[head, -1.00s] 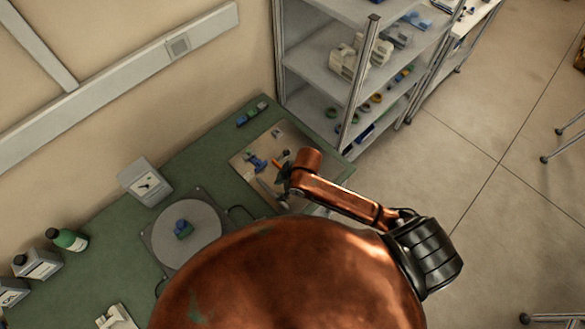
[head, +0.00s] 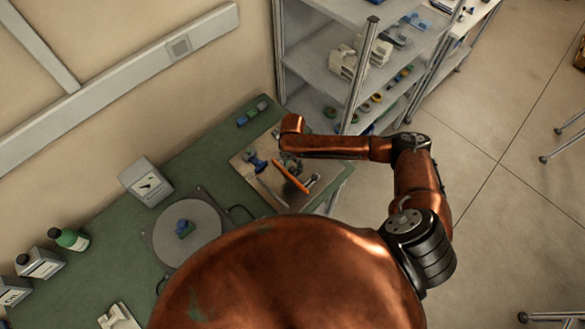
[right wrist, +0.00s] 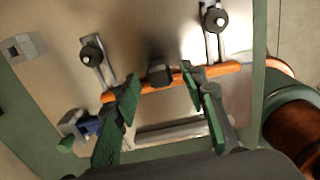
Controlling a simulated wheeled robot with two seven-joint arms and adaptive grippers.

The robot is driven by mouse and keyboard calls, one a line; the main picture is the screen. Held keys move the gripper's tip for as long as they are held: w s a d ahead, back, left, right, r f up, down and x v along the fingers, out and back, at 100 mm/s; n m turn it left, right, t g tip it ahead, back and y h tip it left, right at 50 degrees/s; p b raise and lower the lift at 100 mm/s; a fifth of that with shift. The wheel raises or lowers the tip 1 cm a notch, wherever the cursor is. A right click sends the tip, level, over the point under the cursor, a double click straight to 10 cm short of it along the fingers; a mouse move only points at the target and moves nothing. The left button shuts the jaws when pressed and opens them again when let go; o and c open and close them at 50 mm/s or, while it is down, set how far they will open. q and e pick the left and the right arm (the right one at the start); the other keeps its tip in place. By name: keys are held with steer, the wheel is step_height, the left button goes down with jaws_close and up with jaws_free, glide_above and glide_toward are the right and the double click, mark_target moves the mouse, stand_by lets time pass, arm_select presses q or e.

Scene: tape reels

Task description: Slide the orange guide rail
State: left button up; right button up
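The orange guide rail (head: 291,176) lies slantwise on a pale board (head: 243,169) at the far end of the green bench. In the right wrist view the rail (right wrist: 218,72) crosses the board (right wrist: 60,62) below two slotted metal brackets with black knobs (right wrist: 91,54). A dark block (right wrist: 159,74) sits at the rail's middle. My right gripper (right wrist: 159,78) is open, its green-padded fingers spread on either side of that block, tips near the rail. Whether the tips touch the rail I cannot tell. In the head view my right wrist mostly hides this gripper. My left gripper is out of view.
A blue-handled part (head: 257,162) lies on the board beside the rail. A round grey turntable (head: 187,233) and a dial box (head: 146,182) stand nearer on the bench. A metal shelf unit (head: 345,60) rises close behind the board. Open floor lies to the right.

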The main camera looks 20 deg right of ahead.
steer(key=shift+f, duration=1.15)
steer(key=shift+c, duration=0.7)
jaws_close()
